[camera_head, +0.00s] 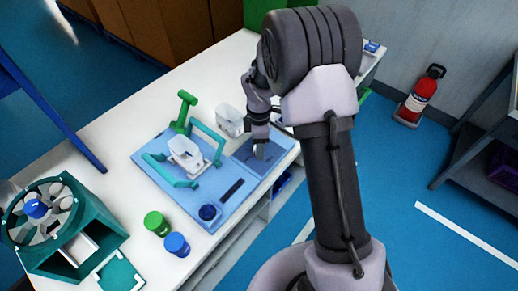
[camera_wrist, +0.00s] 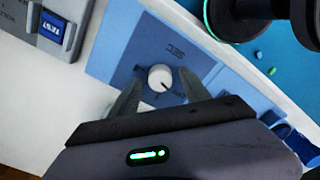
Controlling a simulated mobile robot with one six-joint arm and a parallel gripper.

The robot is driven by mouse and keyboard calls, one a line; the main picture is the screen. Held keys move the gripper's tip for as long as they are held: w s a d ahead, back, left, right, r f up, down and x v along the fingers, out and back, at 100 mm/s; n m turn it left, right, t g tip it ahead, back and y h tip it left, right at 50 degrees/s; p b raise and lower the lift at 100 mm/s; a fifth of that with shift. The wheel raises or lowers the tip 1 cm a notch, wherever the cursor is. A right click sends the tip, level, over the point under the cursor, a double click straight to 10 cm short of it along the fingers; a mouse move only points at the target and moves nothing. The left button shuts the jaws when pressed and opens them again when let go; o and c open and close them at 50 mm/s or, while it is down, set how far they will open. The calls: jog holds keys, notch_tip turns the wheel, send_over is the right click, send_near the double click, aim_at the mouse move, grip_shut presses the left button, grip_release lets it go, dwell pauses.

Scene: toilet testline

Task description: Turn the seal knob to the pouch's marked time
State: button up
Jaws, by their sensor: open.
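The white round seal knob (camera_wrist: 160,77) sits on a darker blue dial plate printed "SEC" in the wrist view. A dark pointer line on it points to the lower right. My gripper (camera_wrist: 160,92) is open, its two grey fingers on either side just below the knob in the picture; I cannot tell whether they touch it. In the head view my gripper (camera_head: 259,154) is over the right end of the blue panel (camera_head: 222,203), and it hides the knob. I cannot make out a pouch or a marked time.

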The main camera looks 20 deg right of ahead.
jog(key=shift+f, duration=0.3)
jog(key=shift+c, duration=0.2)
grip_shut()
